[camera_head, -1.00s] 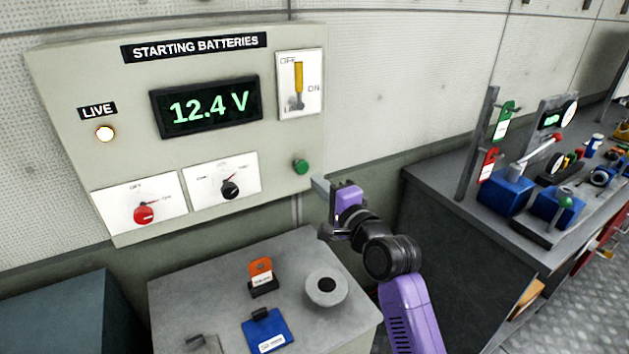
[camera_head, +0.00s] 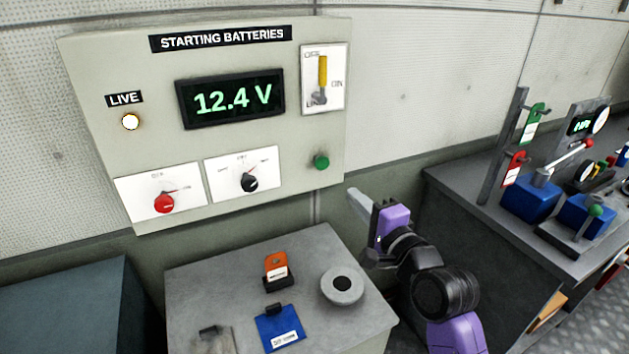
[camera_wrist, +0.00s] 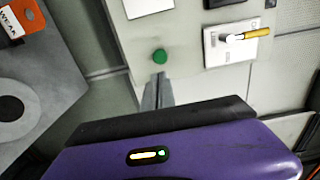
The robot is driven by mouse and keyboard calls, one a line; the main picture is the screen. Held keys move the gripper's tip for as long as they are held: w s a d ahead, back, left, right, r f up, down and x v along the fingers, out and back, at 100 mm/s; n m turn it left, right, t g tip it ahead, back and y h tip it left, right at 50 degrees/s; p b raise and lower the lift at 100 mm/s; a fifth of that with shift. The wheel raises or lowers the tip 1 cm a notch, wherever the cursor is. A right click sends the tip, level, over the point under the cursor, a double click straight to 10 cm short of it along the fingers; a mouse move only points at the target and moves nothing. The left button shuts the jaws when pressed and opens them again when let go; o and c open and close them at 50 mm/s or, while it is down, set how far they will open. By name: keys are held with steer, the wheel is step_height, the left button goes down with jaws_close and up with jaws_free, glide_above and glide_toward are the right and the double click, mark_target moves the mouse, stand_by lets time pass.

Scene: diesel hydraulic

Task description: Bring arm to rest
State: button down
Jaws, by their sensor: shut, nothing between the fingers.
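My purple and black arm reaches in from the lower right of the head view. My gripper (camera_head: 357,194) is shut and empty, in front of the wall just right of the starting batteries panel (camera_head: 75,75). The gripper's closed fingers also show in the wrist view (camera_wrist: 157,92), just below the green button (camera_wrist: 160,56) in the picture. That green button (camera_head: 321,162) sits at the panel's lower right and looks apart from the fingers.
A grey cabinet top (camera_head: 220,285) below the panel bears an orange tag holder (camera_head: 277,270), a blue tag (camera_head: 280,328) and a grey ring (camera_head: 342,286). A bench (camera_head: 455,185) with blue devices (camera_head: 530,200) stands at right. A yellow-handled switch (camera_head: 323,80) is on the panel.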

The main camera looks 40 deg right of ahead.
steer(key=s+a+f+n+g+y, duration=0.1)
steer(key=s+a+f+n, duration=0.3)
steer(key=s+a+n, duration=0.3)
steer(key=s+a+f+n+y, duration=0.2)
steer(key=s+a+f+n, duration=0.2)
steer(key=s, duration=1)
steer(key=s+a+f+n+g+y, duration=0.1)
steer(key=s+a+f+n, duration=0.3)
steer(key=s+a+n, duration=0.6)
steer(key=shift+s+a+f+g+y, duration=0.25)
steer(key=shift+s+a+y, duration=0.25)
steer(key=shift+s+a, duration=0.35)
steer(key=c, duration=2.2)
jaws_free()
steer(key=shift+w+a, duration=0.1)
